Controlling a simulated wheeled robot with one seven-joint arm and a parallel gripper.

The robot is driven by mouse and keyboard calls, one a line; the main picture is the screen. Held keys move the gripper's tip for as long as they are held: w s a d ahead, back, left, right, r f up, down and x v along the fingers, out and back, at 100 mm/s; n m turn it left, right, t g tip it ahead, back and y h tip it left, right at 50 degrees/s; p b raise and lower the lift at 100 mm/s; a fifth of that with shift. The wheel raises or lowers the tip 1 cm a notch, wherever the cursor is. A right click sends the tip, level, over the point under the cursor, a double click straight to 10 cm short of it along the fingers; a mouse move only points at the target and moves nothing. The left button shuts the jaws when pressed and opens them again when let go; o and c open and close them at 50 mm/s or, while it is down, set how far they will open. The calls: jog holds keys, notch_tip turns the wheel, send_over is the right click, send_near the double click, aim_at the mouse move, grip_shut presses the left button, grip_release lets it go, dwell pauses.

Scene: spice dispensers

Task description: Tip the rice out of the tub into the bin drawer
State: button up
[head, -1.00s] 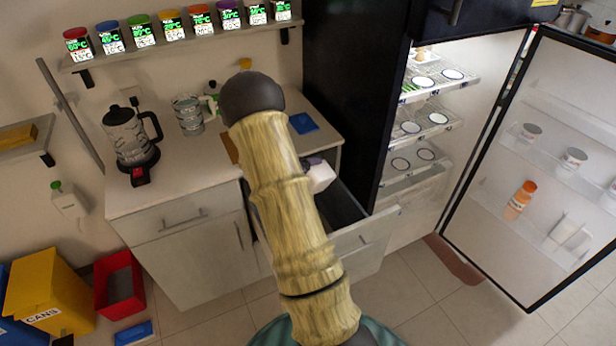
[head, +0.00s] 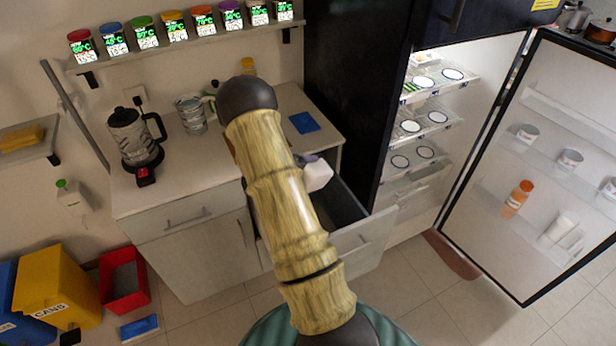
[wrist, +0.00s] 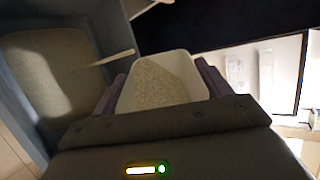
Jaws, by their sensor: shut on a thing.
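The tub (wrist: 188,66) is a small white open container with pale grainy rice (wrist: 160,84) inside, in the wrist view. My gripper (wrist: 160,88) is shut on it, with a dark finger on each side. In the head view the white tub (head: 318,177) shows past my arm, over or beside the open drawer (head: 340,205); most of my gripper is hidden there. A grey-walled compartment with a brownish floor, apparently the drawer (wrist: 40,85), lies left of the tub in the wrist view.
The fridge door (head: 535,165) stands open at the right. Yellow (head: 58,285) and red (head: 124,280) bins stand on the floor at the left.

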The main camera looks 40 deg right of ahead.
jog(key=shift+w+r+p, duration=0.15)
jog(key=shift+p, duration=0.15)
jog(key=shift+w+p, duration=0.2)
jog(key=shift+p, duration=0.25)
jog(key=shift+d+g, duration=0.1)
jog(key=shift+g, duration=0.2)
jog(key=shift+w+n+p, duration=0.3)
jog(key=shift+p, duration=0.1)
jog(key=shift+s, duration=0.1)
jog(key=shift+a, duration=0.2)
jog(key=shift+w+p, duration=0.2)
jog(key=shift+p, duration=0.15)
jog(key=shift+w+d+n+g+p, duration=0.2)
jog(key=shift+n+g+p, duration=0.1)
jog(key=shift+g+p, duration=0.1)
